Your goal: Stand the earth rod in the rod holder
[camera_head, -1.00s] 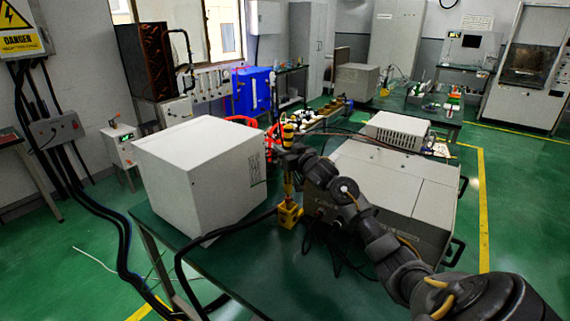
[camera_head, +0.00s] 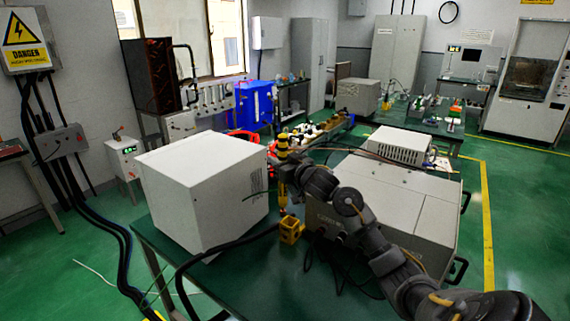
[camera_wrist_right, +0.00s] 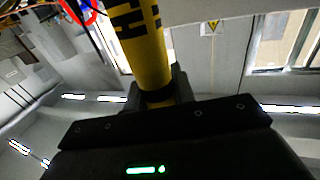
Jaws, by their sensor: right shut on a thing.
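The earth rod (camera_head: 283,149) is yellow with black bands and stands roughly upright in the head view. My right gripper (camera_head: 287,168) is shut around it. The rod also fills the top middle of the right wrist view (camera_wrist_right: 139,35), between the jaws (camera_wrist_right: 162,90). The rod holder (camera_head: 291,231) is a small yellow block on the green table, just below the rod. The rod's lower end shows slightly left of the holder's middle, near its top edge. I cannot tell whether the tip is in the holder or behind it. My left gripper is not in view.
A large white box (camera_head: 203,183) stands close on the left of the rod. A grey cabinet-like unit (camera_head: 385,205) stands on the right, behind my right arm. Black cables lie on the table (camera_head: 262,278) around the holder. The front of the table is mostly bare.

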